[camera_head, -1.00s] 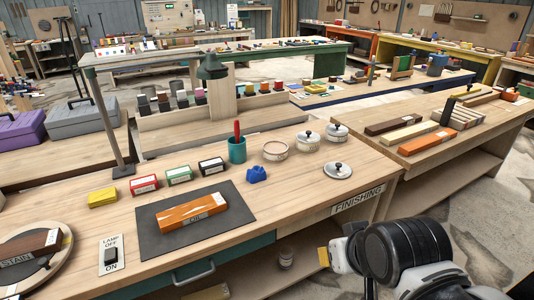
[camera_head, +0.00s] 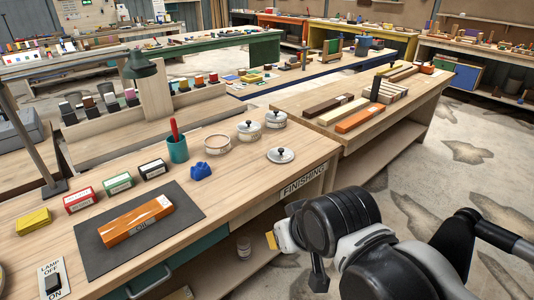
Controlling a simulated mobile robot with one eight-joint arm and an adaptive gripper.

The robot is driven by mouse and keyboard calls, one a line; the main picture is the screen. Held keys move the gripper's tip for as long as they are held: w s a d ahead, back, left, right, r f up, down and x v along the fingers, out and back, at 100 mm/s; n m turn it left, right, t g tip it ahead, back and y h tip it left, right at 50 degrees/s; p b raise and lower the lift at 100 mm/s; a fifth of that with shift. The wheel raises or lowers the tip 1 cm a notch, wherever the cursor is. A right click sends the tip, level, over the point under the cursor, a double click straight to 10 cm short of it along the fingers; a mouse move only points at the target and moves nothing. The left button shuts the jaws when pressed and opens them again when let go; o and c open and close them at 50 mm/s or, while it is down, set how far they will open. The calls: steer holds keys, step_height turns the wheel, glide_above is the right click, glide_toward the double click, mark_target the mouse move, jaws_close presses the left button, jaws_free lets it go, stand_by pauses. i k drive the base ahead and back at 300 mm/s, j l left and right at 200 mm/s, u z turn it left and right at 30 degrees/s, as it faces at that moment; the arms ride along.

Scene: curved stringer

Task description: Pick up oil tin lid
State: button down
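A loose round lid (camera_head: 281,156) with a dark knob lies flat on the bench near its right edge, above the FINISHING label. An open round tin (camera_head: 217,145) without a lid stands to its left. Two similar tins with knobbed lids, a nearer one (camera_head: 249,131) and a farther one (camera_head: 275,119), stand behind the loose lid. Small print on the tins is unreadable, so I cannot tell which is oil. My gripper (camera_head: 283,240) is low in front of the bench edge, away from the lid. It shows only partly; its fingers' opening is unclear.
A wooden block marked OIL (camera_head: 137,221) lies on a dark mat (camera_head: 92,258). A blue lump (camera_head: 201,171) and a green cup (camera_head: 178,149) stand left of the tins. A neighbouring bench (camera_head: 300,103) holds wooden boards. Open floor lies at the right.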

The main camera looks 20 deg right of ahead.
mark_target(279, 155)
steer(key=i+l, duration=0.15)
steer(key=i, duration=0.3)
steer(key=i+l, duration=0.15)
steer(key=i, duration=0.3)
steer(key=i+l, duration=0.15)
steer(key=i, duration=0.3)
